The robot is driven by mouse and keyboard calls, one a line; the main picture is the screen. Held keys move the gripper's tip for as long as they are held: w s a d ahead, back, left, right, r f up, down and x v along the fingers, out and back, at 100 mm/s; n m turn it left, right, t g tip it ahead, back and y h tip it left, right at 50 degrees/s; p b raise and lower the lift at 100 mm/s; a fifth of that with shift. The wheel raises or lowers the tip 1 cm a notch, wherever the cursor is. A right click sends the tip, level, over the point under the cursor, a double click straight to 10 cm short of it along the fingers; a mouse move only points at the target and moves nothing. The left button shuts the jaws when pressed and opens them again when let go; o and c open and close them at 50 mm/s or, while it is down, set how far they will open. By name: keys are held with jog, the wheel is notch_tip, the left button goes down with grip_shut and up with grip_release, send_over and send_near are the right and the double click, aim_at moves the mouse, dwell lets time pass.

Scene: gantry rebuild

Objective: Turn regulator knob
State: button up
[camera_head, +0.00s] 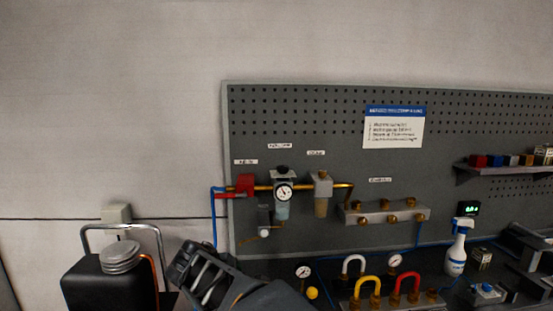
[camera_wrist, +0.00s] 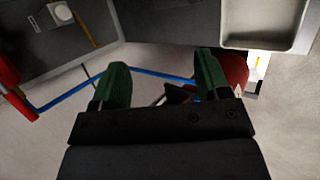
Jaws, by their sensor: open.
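The regulator (camera_head: 284,188) is on the grey pegboard in the head view, with a round white gauge on its front and a dark knob (camera_head: 282,170) on top. A clear bowl hangs below it. In the wrist view my gripper (camera_wrist: 163,82) has its two green fingers spread apart. Between and beyond them show a blue hose and dark shapes, and nothing is gripped. A dark slatted part of my arm end shows low in the head view, left of and below the regulator and apart from it. I cannot make out the knob in the wrist view.
A red valve (camera_head: 244,186) and a filter unit (camera_head: 321,186) flank the regulator on the brass pipe. A brass-fitted manifold (camera_head: 385,211) is to the right. Coloured U-shaped hoses, gauges and a spray bottle (camera_head: 456,247) stand on the bench below. Bare wall is left of the board.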

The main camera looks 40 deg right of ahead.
jog(key=w+d+r+n+h+p, duration=0.2)
jog(key=w+d+r+n+h, duration=0.3)
jog(key=d+r, duration=0.4)
jog(key=n+h+p, duration=0.3)
jog(key=n+h, duration=0.2)
jog(key=n, duration=0.1)
send_near(279, 169)
jog(key=d+p, duration=0.1)
jog(key=d, duration=0.2)
jog(key=w+d+p, duration=0.1)
jog(key=d+p, duration=0.2)
jog(key=d, duration=0.2)
jog(key=shift+w+d+p, duration=0.2)
jog(key=shift+d+p, duration=0.15)
jog(key=shift+d, duration=0.05)
jog(key=shift+w+d, duration=0.1)
jog(key=shift+d, duration=0.7)
jog(key=shift+f, duration=0.1)
jog(key=c, duration=0.9)
